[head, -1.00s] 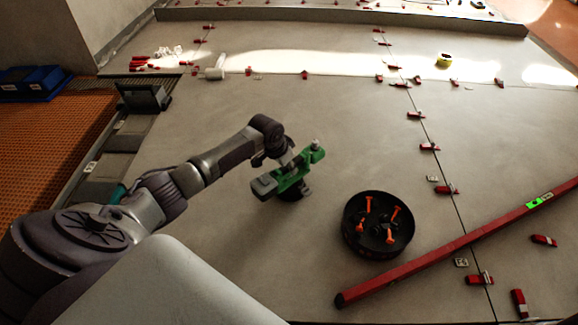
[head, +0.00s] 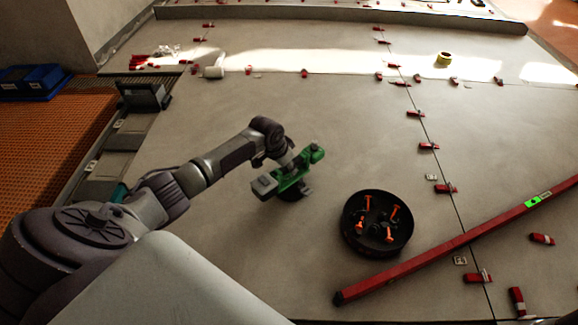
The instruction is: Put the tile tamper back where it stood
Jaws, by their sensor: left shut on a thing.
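The tile tamper (head: 294,181) is a green power tool with a grey block at its left end and a dark round base. It is low over the large grey tiles, left of the black bucket; I cannot tell whether its base touches the floor. My left gripper (head: 288,168) is shut on the tamper from above and hides part of its body. My right gripper is not in view.
A round black bucket (head: 347,232) with orange-handled tools stands right of the tamper. Red wedges line the tile joints. A yellow tape roll (head: 444,59) lies far back. Bare tile surrounds the tamper.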

